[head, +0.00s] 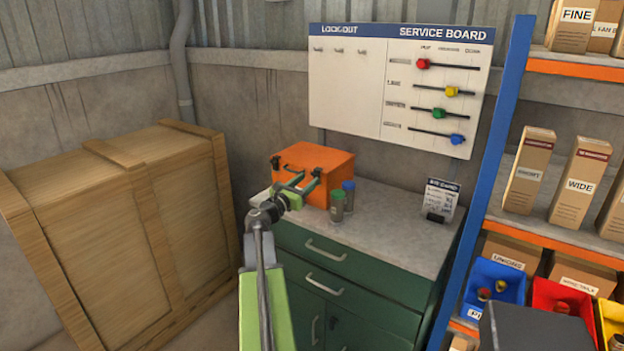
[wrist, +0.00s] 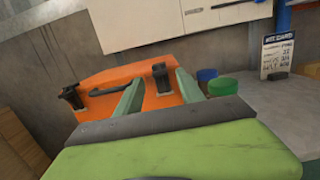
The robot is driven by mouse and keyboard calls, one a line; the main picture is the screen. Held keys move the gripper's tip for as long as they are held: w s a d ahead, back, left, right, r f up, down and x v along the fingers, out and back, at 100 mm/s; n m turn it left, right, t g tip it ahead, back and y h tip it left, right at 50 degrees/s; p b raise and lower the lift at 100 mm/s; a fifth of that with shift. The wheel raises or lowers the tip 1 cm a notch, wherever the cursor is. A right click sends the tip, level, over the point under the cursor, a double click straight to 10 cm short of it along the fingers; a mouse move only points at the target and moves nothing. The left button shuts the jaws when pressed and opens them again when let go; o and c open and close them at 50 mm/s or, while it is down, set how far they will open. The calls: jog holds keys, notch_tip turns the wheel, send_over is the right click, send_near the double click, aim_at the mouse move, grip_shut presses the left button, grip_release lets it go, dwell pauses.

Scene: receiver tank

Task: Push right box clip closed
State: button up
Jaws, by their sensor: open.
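An orange box (head: 312,158) sits on the cabinet's grey worktop (head: 385,212); it also shows in the wrist view (wrist: 120,78). Its front has two black clips, the left clip (wrist: 72,97) and the right clip (wrist: 160,78), with a dark handle (wrist: 105,90) between them. Both clips appear to stick out from the box front; I cannot tell their exact angle. My gripper (head: 299,183) is open in front of the box. In the wrist view its two green fingers (wrist: 160,82) appear on either side of the right clip. I cannot tell whether they touch it.
A green-capped can (head: 337,206) and a blue-capped can (head: 348,194) stand close to the right of the box. A small card stand (head: 440,198) is farther right on the worktop. A wooden crate (head: 120,225) is on the left, and a shelf with a blue post (head: 490,170) is on the right.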

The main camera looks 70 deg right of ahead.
jog(key=b+v, duration=0.1)
jog(key=v, duration=1.3)
jog(key=shift+r, duration=0.1)
